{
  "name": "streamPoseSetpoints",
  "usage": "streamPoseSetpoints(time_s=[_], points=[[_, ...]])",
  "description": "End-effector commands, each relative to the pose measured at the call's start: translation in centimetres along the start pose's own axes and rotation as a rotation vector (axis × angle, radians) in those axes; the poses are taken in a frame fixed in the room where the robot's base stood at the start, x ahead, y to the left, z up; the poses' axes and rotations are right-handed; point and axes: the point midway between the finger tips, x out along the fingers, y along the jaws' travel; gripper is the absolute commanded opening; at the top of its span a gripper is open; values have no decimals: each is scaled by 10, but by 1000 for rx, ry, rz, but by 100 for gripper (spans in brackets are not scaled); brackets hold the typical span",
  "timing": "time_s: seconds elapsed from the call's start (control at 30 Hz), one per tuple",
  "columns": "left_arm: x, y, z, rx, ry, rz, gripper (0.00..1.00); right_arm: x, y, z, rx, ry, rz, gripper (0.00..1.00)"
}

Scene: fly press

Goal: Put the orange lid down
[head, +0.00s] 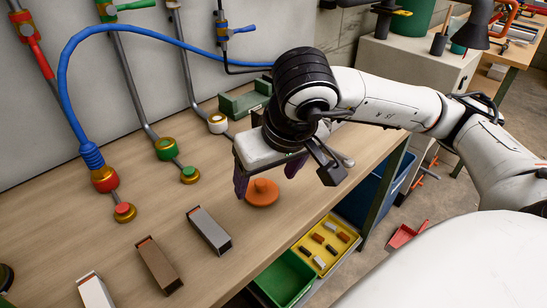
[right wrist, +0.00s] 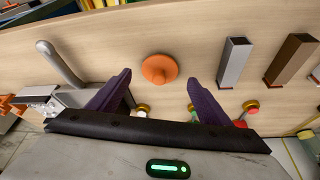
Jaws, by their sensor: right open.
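The orange lid (head: 262,193) is a round disc with a small knob on top. It lies flat on the wooden bench top near its front edge. In the right wrist view the orange lid (right wrist: 159,69) lies beyond and between the two purple fingertips, with bare wood around it. My right gripper (head: 268,175) is right by the lid in the head view, fingers pointing down. In the right wrist view my right gripper (right wrist: 164,88) is open, its fingers wide apart and nothing between them. My left gripper is not in view.
Grey (head: 209,230) and brown (head: 159,265) rectangular tubes lie left of the lid. Capped pipes and a blue hose (head: 66,90) stand at the back. A yellow tray (head: 309,262) and a green bin (head: 284,278) are below the front edge.

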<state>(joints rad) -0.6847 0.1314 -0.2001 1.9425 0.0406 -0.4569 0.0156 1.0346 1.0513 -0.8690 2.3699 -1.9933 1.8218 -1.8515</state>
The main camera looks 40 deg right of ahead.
Motion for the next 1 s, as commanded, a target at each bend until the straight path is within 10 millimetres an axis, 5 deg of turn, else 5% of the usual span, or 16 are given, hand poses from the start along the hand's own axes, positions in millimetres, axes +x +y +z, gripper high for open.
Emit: streamPoseSetpoints(time_s=[0.2,0.4,1.0], points=[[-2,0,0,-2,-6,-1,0,-49,0,-1,-3,6,-2,72],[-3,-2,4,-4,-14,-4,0,-74,0,0,-2,2,-1,72],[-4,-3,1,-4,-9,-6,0,-79,0,0,-1,0,0,72]])
